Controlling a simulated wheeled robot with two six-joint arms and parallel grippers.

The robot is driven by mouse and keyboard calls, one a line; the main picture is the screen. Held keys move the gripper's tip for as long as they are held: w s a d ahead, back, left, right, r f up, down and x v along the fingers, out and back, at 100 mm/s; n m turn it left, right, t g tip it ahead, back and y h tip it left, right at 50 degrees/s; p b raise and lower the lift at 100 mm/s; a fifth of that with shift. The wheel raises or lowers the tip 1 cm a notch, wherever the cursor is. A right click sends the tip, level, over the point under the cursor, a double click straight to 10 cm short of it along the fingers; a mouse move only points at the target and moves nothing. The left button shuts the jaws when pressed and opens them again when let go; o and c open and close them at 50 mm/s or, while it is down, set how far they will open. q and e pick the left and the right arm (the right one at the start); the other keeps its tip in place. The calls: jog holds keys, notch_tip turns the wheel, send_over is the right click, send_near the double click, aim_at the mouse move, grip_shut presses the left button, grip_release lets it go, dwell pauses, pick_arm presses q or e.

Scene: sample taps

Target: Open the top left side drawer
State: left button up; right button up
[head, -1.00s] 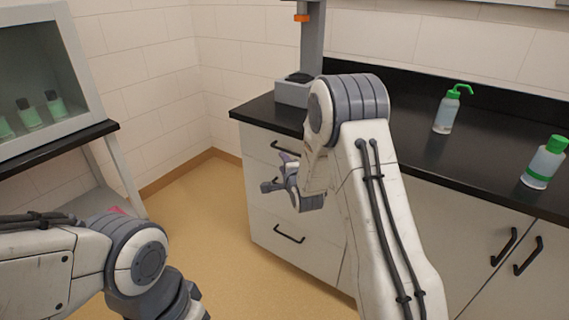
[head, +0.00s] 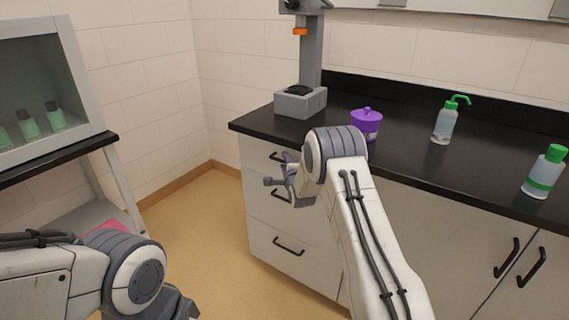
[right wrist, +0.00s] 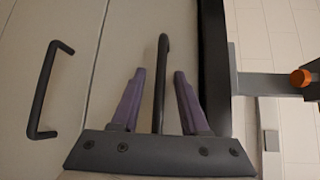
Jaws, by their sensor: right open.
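The drawer unit (head: 295,222) stands at the left end of the counter, with a stack of drawers that look shut. The top drawer's dark bar handle (head: 277,156) is partly hidden by my right gripper (head: 273,181). In the right wrist view, my right gripper (right wrist: 159,73) is open, with the top handle (right wrist: 161,85) between its two purple fingers. A gap shows on both sides of the handle. The middle drawer's handle (right wrist: 48,92) is at the left of that view. My left arm shows at lower left in the head view, but its gripper is out of frame.
The black counter (head: 400,160) overhangs the drawers and holds a grey stand (head: 300,100), a purple jar (head: 366,123), a wash bottle (head: 446,122) and a green-capped bottle (head: 544,172). A glass-fronted cabinet (head: 75,80) stands at left. Open floor (head: 205,230) lies between.

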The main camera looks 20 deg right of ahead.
jog(key=shift+w, duration=0.1)
grip_shut()
dwell(1.4)
